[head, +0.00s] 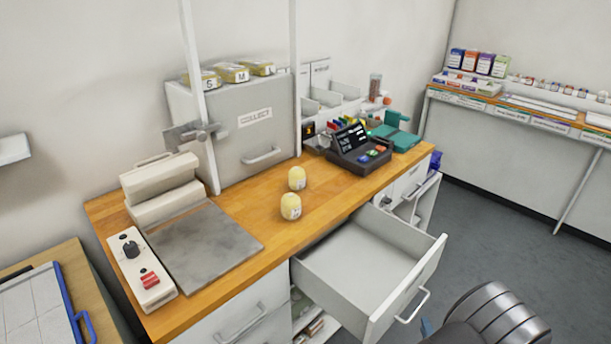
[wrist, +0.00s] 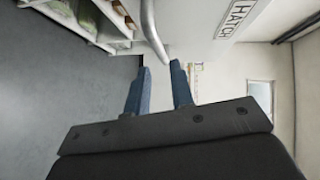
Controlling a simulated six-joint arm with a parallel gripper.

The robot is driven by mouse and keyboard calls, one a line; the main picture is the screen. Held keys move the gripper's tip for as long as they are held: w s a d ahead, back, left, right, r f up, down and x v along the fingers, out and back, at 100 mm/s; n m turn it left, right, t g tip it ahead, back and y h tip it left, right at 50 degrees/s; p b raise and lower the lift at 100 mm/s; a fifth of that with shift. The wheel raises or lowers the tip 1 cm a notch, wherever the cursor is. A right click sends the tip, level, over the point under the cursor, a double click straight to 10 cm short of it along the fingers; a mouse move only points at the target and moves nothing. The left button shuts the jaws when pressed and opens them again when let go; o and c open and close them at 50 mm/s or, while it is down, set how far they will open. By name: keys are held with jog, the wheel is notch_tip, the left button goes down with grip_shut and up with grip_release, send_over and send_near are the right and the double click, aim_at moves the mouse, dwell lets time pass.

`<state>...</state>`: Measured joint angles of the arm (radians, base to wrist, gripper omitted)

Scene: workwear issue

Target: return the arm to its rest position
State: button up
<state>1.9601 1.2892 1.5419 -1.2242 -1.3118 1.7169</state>
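My gripper (wrist: 160,75) shows in the wrist view with its two blue fingers apart and nothing between them. A curved metal handle (wrist: 151,25) is in view just beyond the fingertips; I cannot tell the exact distance. In the head view a dark ribbed part of my arm fills the lower right corner, and only a small blue piece beside it shows, so most of my gripper is hidden there.
A grey drawer (head: 431,272) stands pulled out and empty, near my arm. A dark till-like device (head: 360,153) is behind. Grey floor (head: 510,235) is clear at right.

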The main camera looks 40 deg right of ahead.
aim_at(419, 306)
jog(key=x, duration=0.8)
jog(key=v, duration=1.7)
jog(key=shift+s, duration=0.2)
jog(key=shift+a+r, duration=0.1)
